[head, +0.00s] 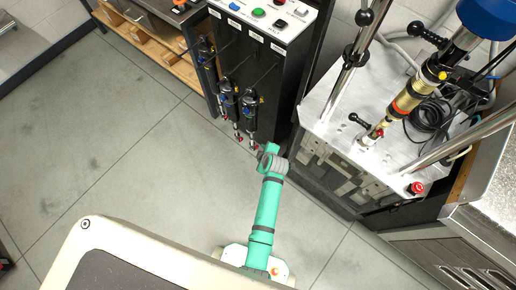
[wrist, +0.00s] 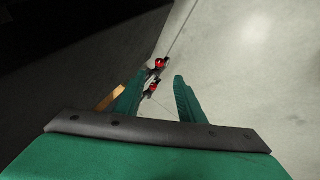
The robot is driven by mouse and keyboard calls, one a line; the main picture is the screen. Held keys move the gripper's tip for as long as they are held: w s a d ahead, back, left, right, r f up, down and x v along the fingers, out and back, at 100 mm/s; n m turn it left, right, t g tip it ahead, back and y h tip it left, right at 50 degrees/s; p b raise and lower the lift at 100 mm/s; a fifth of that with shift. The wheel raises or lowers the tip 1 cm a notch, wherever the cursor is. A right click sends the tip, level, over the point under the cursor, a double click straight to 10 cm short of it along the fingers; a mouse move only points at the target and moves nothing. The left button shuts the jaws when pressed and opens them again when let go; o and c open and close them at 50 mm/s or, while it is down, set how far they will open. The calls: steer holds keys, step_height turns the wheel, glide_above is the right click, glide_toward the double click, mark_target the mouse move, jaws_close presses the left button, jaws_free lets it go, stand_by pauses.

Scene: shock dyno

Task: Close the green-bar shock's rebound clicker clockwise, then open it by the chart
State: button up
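Several dark shocks hang on the black rack (head: 270,62). Two of them, a left shock (head: 228,100) and a right shock (head: 249,108), hang side by side with red parts at their lower ends. I cannot make out a green bar on any shock. In the wrist view my gripper (wrist: 160,82) is open, its two green fingers apart. An upper red knob (wrist: 159,63) and a lower red knob (wrist: 153,87) show between or beyond the fingers, nearer the left one. I cannot tell which shock each belongs to. No chart is readable.
A control panel (head: 262,14) with coloured buttons tops the rack. The shock dyno (head: 345,140) stands to the right, with a gold-bodied shock (head: 410,98) mounted and a red stop button (head: 417,188). A wooden shelf (head: 150,42) is behind left. The grey floor (head: 120,150) is clear at left.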

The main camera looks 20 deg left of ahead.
mark_target(257, 148)
steer(key=x, duration=1)
steer(key=shift+w+f, duration=0.15)
steer(key=shift+f, duration=0.05)
jaws_close()
